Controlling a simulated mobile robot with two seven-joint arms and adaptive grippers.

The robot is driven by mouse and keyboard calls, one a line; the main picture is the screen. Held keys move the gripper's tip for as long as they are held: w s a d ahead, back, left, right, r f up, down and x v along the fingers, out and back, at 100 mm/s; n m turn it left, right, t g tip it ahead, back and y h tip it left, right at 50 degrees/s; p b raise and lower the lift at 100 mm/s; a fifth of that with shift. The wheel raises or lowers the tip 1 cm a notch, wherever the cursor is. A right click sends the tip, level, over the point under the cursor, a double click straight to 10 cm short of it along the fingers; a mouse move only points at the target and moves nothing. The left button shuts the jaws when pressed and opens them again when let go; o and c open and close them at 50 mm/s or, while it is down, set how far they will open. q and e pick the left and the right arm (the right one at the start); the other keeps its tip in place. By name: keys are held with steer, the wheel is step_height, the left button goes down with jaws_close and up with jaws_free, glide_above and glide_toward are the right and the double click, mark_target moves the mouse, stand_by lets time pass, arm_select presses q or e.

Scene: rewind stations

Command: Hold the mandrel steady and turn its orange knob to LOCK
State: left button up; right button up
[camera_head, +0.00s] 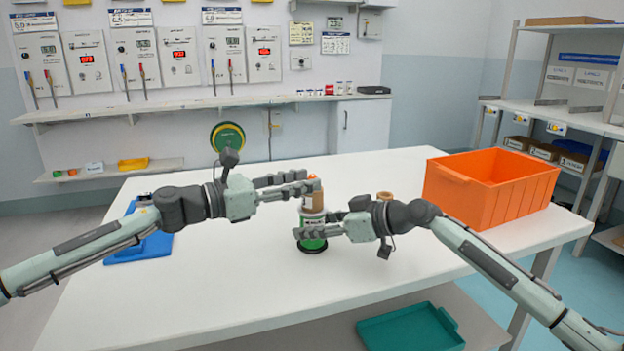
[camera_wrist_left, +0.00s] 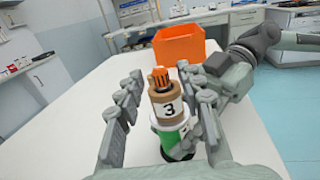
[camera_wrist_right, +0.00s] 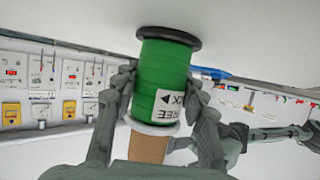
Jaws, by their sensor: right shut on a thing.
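The mandrel (camera_head: 313,204) stands upright on the table, with a green body (camera_wrist_right: 163,75), a tan upper part marked 3 (camera_wrist_left: 168,108) and an orange knob (camera_wrist_left: 160,77) on top. My right gripper (camera_head: 301,226) is shut on the green body from the right. My left gripper (camera_head: 312,182) is at the tan part and knob, its fingers open on either side with a gap visible in the left wrist view. The knob's setting cannot be read.
An orange crate (camera_head: 478,210) stands at the table's right. A tan cylinder (camera_head: 385,196) shows just behind my right wrist. A blue object (camera_head: 140,250) lies at the left behind my left arm. A teal tray (camera_head: 410,330) sits below the front edge. The table's front is clear.

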arm_select(q)
steer(key=shift+x, duration=1.45)
steer(key=shift+c, duration=0.4)
jaws_close()
